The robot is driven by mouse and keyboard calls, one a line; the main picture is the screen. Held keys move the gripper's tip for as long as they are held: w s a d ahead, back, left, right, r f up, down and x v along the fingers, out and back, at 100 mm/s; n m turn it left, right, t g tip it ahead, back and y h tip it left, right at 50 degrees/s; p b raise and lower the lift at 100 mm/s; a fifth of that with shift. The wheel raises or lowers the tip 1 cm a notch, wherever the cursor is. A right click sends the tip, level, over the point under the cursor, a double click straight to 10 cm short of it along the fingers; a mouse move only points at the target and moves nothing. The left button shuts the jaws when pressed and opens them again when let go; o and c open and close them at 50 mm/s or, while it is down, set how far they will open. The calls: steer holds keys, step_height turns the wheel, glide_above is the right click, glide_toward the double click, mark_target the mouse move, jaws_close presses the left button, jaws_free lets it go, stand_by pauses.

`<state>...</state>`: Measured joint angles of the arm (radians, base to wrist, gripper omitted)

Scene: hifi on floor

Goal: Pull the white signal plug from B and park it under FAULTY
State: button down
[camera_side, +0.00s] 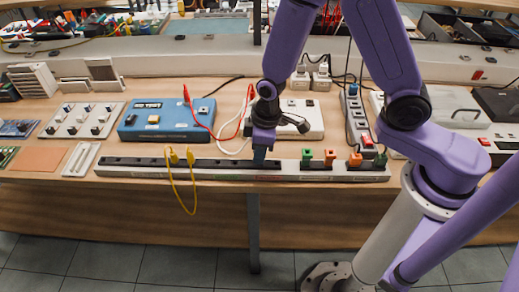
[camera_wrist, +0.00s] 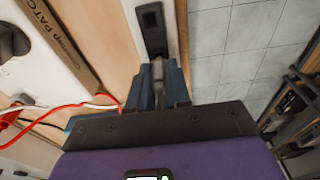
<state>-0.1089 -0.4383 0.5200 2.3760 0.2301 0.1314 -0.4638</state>
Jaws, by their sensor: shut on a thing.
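My gripper (camera_side: 262,158) points down over the long socket rail (camera_side: 130,172) at the bench's front edge. It is shut on a small pale grey-white piece (camera_wrist: 158,74), which I take to be the white plug; the fingers hide most of it. A white lead (camera_wrist: 100,105) runs towards the gripper beside a red one. In the wrist view the rail shows a black socket (camera_wrist: 152,20) just past the fingertips. I cannot tell whether the plug touches the rail. The FAULTY label and letter B are not readable.
Yellow plugs (camera_side: 174,157) with a hanging lead stand left of my gripper; green (camera_side: 306,155) and orange (camera_side: 330,156) plugs stand right. Behind are a blue test box (camera_side: 165,120) and a white patch panel (camera_side: 305,118). A red lead (camera_side: 200,124) loops between them. The floor lies in front.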

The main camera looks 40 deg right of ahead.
steer(key=shift+f, duration=0.55)
stand_by(0.6)
steer(key=c, duration=1)
jaws_free()
steer(key=shift+r, duration=0.1)
steer(key=shift+s+d+r, duration=0.25)
steer(key=shift+r, duration=3.45)
steer(key=shift+s+d+r, duration=0.25)
steer(key=shift+r, duration=3.4)
steer(key=shift+s+d+r, duration=0.25)
steer(key=shift+r, duration=3.45)
